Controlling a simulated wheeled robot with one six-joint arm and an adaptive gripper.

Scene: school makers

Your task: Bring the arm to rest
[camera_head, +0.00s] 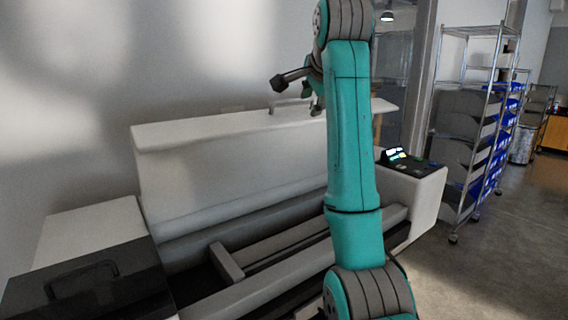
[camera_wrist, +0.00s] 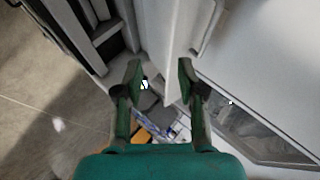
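My teal arm stands upright across the middle of the head view, in front of a large white machine (camera_head: 200,222). My gripper (camera_wrist: 160,78) shows in the wrist view with its two green fingers spread apart and nothing between them. In the head view the gripper is mostly hidden behind my arm, near the handle (camera_head: 290,103) of the machine's raised lid (camera_head: 225,160). I cannot tell whether it touches the lid. In the wrist view, a white panel edge lies just beyond the fingers.
A control panel (camera_head: 412,165) with a lit screen is on the machine's right end. A dark case (camera_head: 95,290) with a handle is at lower left. Wire shelving (camera_head: 470,120) with grey and blue bins stands at right. Open floor (camera_head: 500,260) lies at lower right.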

